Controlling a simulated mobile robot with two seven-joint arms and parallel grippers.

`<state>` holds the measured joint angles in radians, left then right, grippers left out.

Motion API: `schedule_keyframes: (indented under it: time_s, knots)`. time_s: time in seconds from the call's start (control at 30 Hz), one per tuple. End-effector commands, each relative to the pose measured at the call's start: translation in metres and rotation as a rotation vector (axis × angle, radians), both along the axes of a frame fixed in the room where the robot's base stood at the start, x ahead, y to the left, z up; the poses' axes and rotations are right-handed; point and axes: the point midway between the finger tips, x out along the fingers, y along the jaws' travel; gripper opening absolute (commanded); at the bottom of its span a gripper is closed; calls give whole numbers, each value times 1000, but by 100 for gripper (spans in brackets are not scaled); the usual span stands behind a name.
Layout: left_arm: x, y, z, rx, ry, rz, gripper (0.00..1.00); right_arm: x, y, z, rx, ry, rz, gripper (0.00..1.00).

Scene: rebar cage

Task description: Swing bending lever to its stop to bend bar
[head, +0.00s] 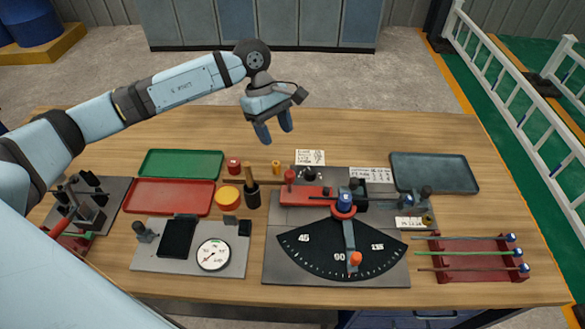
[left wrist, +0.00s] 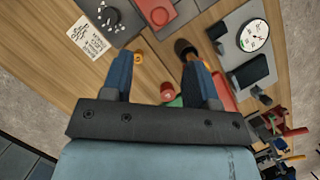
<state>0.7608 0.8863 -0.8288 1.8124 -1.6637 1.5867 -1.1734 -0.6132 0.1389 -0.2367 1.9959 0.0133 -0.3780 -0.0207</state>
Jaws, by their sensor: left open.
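The bending lever (head: 350,237) is a grey arm with an orange knob (head: 355,258) at its near end. It runs from the blue-capped pivot (head: 345,199) toward the front, and its knob lies just right of the 90 mark on the black angle dial (head: 318,255). A thin dark bar (head: 378,199) lies across the bender near the pivot and looks straight. The red clamp block (head: 305,196) is left of the pivot. My left gripper (head: 275,130) is open and empty above the back of the table, well away from the lever. My right gripper is out of view.
A green tray (head: 181,151), a red tray (head: 150,183) and a round gauge (head: 214,254) are on the left. A grey-blue tray (head: 436,158) is at the back right. A red rack (head: 444,260) with several bars is at the front right. Small containers stand in the middle.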

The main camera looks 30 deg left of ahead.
Motion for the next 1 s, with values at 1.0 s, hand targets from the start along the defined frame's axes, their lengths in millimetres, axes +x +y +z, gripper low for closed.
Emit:
schedule_keyframes:
  time_s: [1.0]
  knots:
    - [-16,-46,-114,-6,2,2,54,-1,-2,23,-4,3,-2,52]
